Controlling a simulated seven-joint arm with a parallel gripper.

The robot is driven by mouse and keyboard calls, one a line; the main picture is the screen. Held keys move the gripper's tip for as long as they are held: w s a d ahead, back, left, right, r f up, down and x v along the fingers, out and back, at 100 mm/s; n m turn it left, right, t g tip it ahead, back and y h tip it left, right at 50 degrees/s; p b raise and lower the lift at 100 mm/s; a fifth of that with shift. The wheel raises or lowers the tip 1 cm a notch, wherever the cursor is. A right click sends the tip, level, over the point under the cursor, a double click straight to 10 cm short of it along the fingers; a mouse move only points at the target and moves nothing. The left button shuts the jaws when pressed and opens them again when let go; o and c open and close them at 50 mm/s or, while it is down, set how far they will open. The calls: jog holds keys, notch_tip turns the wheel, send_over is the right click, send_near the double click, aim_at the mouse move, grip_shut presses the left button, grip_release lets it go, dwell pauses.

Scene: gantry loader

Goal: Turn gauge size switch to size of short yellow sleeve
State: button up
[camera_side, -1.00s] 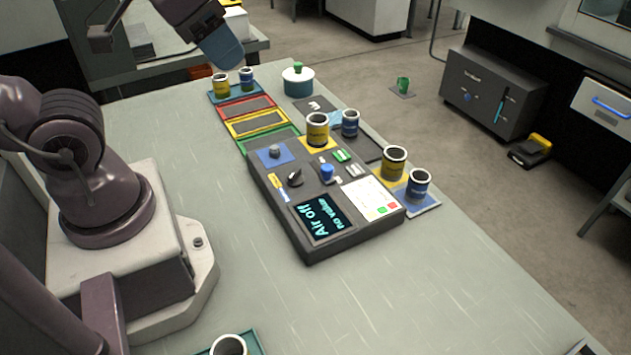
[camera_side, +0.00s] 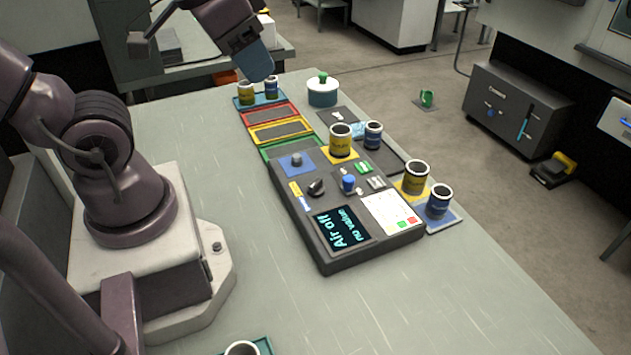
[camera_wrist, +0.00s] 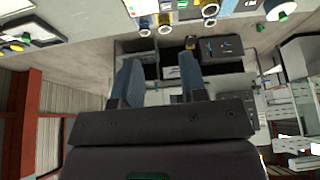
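The dark gauge box (camera_side: 375,249) lies on the bench; its display (camera_side: 342,228) reads "Air off" and "no value". On it are a black knob (camera_side: 316,187) beside a yellow and blue label strip (camera_side: 300,195), a blue knob (camera_side: 348,183) and a grey knob (camera_side: 296,160). None is named legibly, and I cannot read the black knob's setting. Yellow sleeves stand at the box's back (camera_side: 340,142), at its right (camera_side: 416,178) and in the far tray (camera_side: 246,94). Which is the short one is unclear. My gripper (camera_wrist: 159,75) is open and empty, high near the far tray.
Blue sleeves stand beside the yellow ones: far tray (camera_side: 271,88), back (camera_side: 373,136), right (camera_side: 439,202). Red, yellow and green frames (camera_side: 281,131) lie between far tray and box. A lidded pot (camera_side: 323,93) stands beyond.

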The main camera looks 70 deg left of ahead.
jog(key=w+a+f+n+g, duration=0.1)
jog(key=w+a+f+g, duration=0.15)
jog(key=f, duration=0.25)
jog(key=w+a+f+n+g, duration=0.2)
jog(key=w+f+g, duration=0.1)
jog(key=f, duration=0.2)
jog(key=n, duration=0.3)
send_near(316, 182)
jog(key=shift+t, duration=0.25)
jog(key=f, duration=0.9)
jog(key=shift+s+a+f, duration=0.1)
jog(key=shift+s+a, duration=0.05)
jog(key=shift+s, duration=0.1)
grip_shut()
